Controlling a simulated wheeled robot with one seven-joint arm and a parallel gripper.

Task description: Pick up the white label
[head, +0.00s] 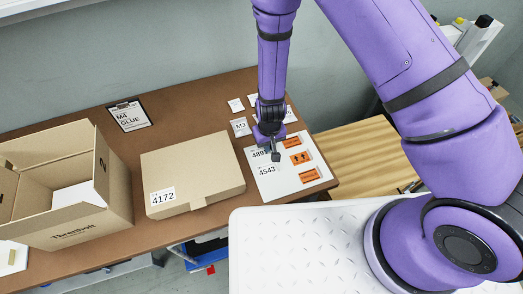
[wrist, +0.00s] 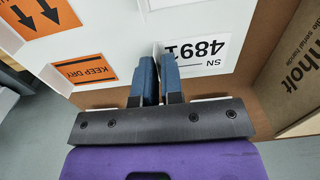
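A white label printed 4891 (wrist: 195,49) shows upside down in the wrist view, just beyond and right of my fingertips. In the head view the 4891 label (head: 258,154) lies on a white board beside my gripper (head: 275,157). A second white label, 4543 (head: 267,170), lies just below it. My gripper also shows in the wrist view (wrist: 161,60), pointing at the board with its two blue fingers close together and a narrow gap between them. I cannot tell whether anything thin is in that gap or whether the fingertips touch the board.
The white board (head: 284,184) carries orange stickers (head: 300,158). A closed carton (head: 195,165) labelled 4172 lies left of it, and an open box (head: 90,215) stands further left. Small white cards (head: 240,127) and a clipboard (head: 129,116) lie behind on the brown table.

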